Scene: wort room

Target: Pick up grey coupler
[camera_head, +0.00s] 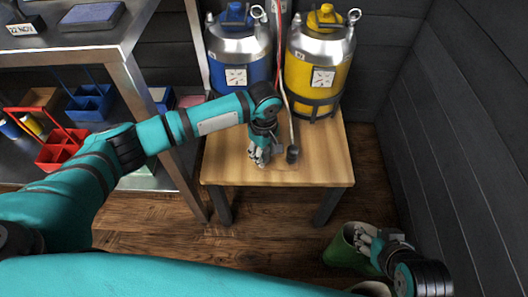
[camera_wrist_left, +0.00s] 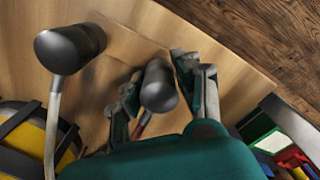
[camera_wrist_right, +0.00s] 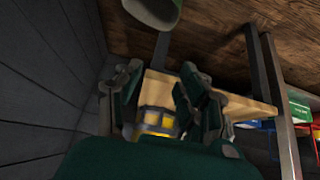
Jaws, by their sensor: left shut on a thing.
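Two dark grey couplers on hoses are at the wooden table. One grey coupler (camera_wrist_left: 158,86) is between the fingers of my left gripper (camera_wrist_left: 160,85), which is shut on it just above the tabletop; a reddish hose shows behind it. In the head view my left gripper (camera_head: 262,157) mostly hides this coupler. The other coupler (camera_head: 293,154), on a pale hose, is free just right of the gripper; it also shows in the left wrist view (camera_wrist_left: 70,48). My right gripper (camera_head: 372,243) is low at the right, open and empty, its fingers apart in the right wrist view (camera_wrist_right: 158,95).
A blue keg (camera_head: 238,72) and a yellow keg (camera_head: 318,75) stand at the back of the wooden table (camera_head: 325,150). A metal shelf (camera_head: 130,75) with a red carrier (camera_head: 60,147) is at the left. A green boot (camera_head: 345,250) stands beside my right gripper, near the dark wall.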

